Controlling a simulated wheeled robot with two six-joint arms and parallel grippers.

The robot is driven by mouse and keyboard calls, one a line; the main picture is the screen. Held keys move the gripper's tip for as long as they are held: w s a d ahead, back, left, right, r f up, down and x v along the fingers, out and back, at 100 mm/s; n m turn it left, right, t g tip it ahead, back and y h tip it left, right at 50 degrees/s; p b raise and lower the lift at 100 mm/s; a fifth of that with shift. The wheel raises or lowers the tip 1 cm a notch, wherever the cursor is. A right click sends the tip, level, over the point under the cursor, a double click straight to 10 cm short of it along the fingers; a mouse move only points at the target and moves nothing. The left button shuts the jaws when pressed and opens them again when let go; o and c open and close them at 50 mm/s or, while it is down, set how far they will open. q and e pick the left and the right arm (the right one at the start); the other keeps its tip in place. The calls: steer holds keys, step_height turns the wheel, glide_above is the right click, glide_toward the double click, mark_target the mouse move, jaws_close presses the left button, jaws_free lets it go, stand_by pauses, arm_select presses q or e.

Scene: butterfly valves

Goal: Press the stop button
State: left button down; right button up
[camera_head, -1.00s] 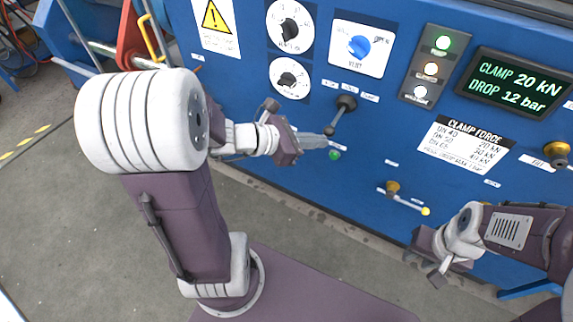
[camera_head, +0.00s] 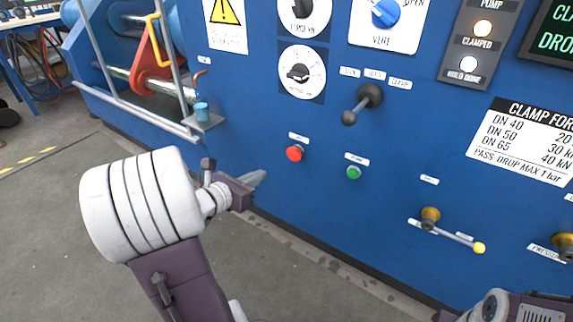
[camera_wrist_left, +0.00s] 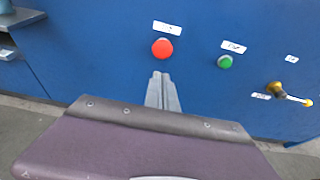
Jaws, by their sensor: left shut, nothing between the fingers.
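A red button (camera_head: 294,153), with a small white label above it, sits on the blue panel in the head view. It also shows in the left wrist view (camera_wrist_left: 162,48); the label text is too small to read. A green button (camera_head: 353,172) sits to its right. My left gripper (camera_head: 258,178) is shut and empty, left of and a little below the red button in the head view. In the left wrist view its fingertips point up toward the red button, with a gap showing between them. My right gripper is not visible; only part of that arm shows at the bottom right.
A black-knobbed lever (camera_head: 364,101) sticks out above the buttons. A yellow-tipped valve handle (camera_head: 447,232) is at lower right. Dials and a blue selector knob (camera_head: 385,13) are higher up. A small ledge with a blue cup (camera_head: 202,112) juts out at left.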

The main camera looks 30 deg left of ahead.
arm_select(q)
steer(key=p, duration=0.1)
glide_toward(292, 156)
steer(key=w+f, duration=0.1)
steer(key=f, duration=0.1)
steer(key=w, duration=0.2)
steer(key=w+p, duration=0.1)
steer(key=w, duration=0.1)
steer(key=shift+d+r, duration=0.1)
steer(key=shift+d, duration=0.15)
steer(key=shift+w, duration=0.55)
